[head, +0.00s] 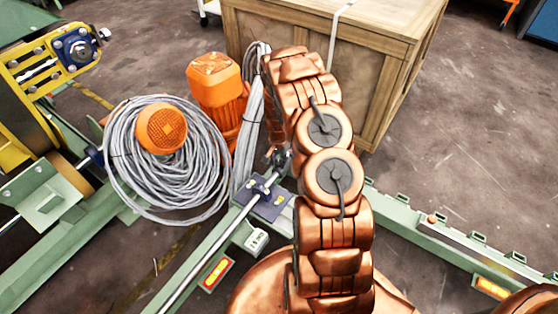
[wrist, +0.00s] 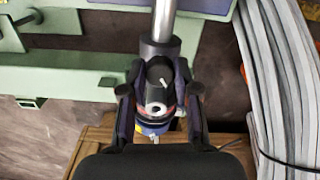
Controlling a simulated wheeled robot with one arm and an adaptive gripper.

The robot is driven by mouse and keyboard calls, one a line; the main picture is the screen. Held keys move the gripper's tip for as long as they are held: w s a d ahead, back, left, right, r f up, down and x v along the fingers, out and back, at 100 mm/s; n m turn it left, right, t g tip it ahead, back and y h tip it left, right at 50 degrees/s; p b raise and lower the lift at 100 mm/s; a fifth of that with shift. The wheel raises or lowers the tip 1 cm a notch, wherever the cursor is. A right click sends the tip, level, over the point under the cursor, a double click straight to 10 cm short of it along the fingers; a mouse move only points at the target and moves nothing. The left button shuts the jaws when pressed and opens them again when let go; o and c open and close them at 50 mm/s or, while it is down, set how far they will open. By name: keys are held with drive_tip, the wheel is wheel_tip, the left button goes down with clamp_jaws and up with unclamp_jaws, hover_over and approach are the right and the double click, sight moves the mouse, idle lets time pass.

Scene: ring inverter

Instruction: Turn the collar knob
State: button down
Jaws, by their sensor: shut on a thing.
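The collar knob (wrist: 158,72) is a dark, round part with a small pale mark, at the end of a bright metal shaft (wrist: 163,20) in the wrist view. Below it shows a grey piece with a round hole and some red and blue. My gripper (wrist: 159,92) has one dark finger on each side of the knob and is shut on it. In the head view, my gripper (head: 279,157) is small and dark at the end of the shaft, partly hidden by my copper arm. The knob cannot be made out there.
A wooden crate (head: 290,35) stands behind my arm. Coiled grey cable (head: 120,165) hangs around an orange motor (head: 163,128), with another orange motor (head: 215,85) behind. Green frame rails (head: 440,240) run along both sides. Bare floor (head: 480,110) lies to the right.

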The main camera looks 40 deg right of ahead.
sight(278, 162)
drive_tip(key=m, duration=0.6)
drive_tip(key=shift+m+b, duration=0.35)
drive_tip(key=shift+m, duration=0.05)
drive_tip(key=shift+w, duration=0.1)
idle(0.3)
drive_tip(key=c, duration=1.1)
unclamp_jaws()
drive_tip(key=shift+c, duration=0.2)
wheel_tip(278, 162, up, 12)
